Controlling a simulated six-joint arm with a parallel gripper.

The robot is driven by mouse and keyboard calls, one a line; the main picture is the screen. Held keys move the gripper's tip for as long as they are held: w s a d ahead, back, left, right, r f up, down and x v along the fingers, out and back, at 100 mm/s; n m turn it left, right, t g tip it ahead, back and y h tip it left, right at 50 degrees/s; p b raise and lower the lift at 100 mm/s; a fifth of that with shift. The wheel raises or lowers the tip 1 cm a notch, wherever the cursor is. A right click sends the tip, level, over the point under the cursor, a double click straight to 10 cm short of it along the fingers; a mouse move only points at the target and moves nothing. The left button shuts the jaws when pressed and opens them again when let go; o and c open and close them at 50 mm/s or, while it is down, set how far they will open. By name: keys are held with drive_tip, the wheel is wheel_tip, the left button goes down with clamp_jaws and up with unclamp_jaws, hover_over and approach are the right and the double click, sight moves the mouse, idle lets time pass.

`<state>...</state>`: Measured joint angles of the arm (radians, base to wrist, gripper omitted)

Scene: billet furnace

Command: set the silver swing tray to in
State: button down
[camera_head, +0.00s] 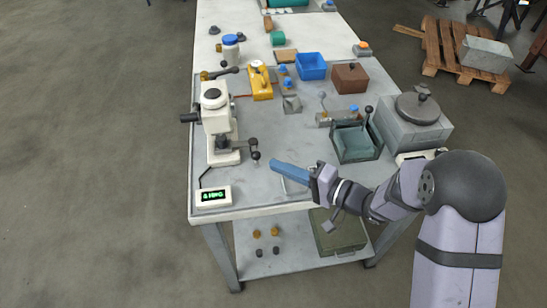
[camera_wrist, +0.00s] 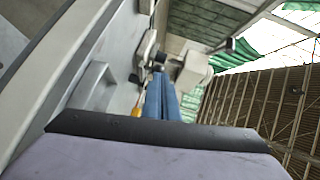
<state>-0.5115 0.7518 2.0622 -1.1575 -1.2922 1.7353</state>
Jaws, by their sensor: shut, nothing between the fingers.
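My gripper (camera_head: 274,165) is shut and empty, its blue fingers held together above the front part of the bench and pointing left. The fingers also show in the wrist view (camera_wrist: 160,78). A flat silver piece with a pale edge (camera_head: 294,187), which looks like the silver swing tray, is at the bench's front, just below my fingers and partly hidden by them. A grey raised bar (camera_wrist: 92,82) beside the fingers in the wrist view may be part of it. I cannot tell its swing position or whether my gripper touches it.
A white press with black knobs (camera_head: 217,125) stands left of my fingertips, with a green-lit display (camera_head: 213,195) in front. A dark green tray with levers (camera_head: 355,142) and a grey box with a round lid (camera_head: 413,128) stand behind my arm. Bare bench lies between.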

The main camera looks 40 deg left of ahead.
drive_tip(key=d, duration=0.1)
drive_tip(key=d+p, duration=0.1)
drive_tip(key=d, duration=0.1)
drive_tip(key=s+d+r+p, duration=0.1)
drive_tip(key=d, duration=0.1)
drive_tip(key=shift+s+d, duration=0.15)
drive_tip(key=shift+d, duration=0.4)
